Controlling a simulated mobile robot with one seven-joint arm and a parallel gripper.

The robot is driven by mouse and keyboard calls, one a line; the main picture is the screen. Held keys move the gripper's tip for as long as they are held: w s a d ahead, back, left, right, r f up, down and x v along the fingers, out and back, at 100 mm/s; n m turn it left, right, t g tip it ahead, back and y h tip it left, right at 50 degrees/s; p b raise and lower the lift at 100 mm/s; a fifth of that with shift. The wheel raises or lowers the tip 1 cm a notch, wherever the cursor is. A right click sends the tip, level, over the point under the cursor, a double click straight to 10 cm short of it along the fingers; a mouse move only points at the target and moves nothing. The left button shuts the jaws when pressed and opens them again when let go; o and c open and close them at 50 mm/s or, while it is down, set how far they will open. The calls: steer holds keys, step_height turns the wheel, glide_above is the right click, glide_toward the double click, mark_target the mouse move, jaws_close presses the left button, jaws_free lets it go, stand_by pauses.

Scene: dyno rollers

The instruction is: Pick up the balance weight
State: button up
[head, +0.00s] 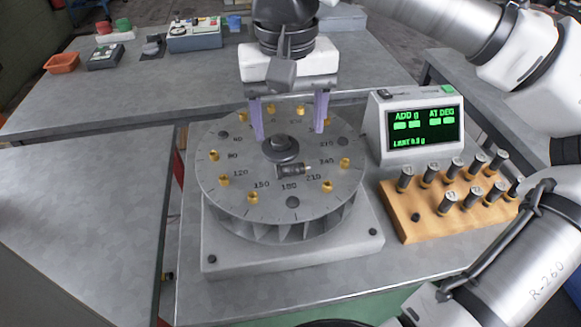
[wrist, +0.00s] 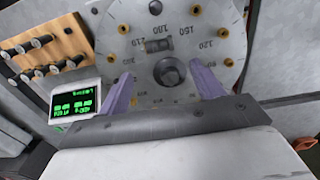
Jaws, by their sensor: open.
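A small dark cylindrical weight (head: 291,170) lies on its side on the round grey dial disc (head: 240,205), just in front of the dark centre hub (head: 280,149). The same weight shows in the wrist view (wrist: 158,45), beyond the hub (wrist: 169,71). My gripper (head: 289,134) is open and empty above the disc, its two purple fingers spread to either side of the hub. In the wrist view the fingers (wrist: 161,76) point toward the disc, with the weight beyond their tips and apart from them. Similar dark weights (head: 449,200) stand upright in a wooden block (head: 408,228) to the right.
Brass studs (head: 253,197) ring the disc's rim. A display box (head: 392,151) with green text stands close behind the block, right of the disc. A back bench (head: 150,80) holds small bins and devices. The left bench (head: 80,215) is bare.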

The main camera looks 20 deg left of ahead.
mark_target(289, 164)
step_height(289, 164, down, 7)
steer(key=shift+s+f, duration=0.1)
steer(key=shift+f, duration=0.1)
stand_by(0.3)
steer(key=shift+c, duration=0.3)
steer(key=c, duration=0.8)
steer(key=shift+r, duration=0.1)
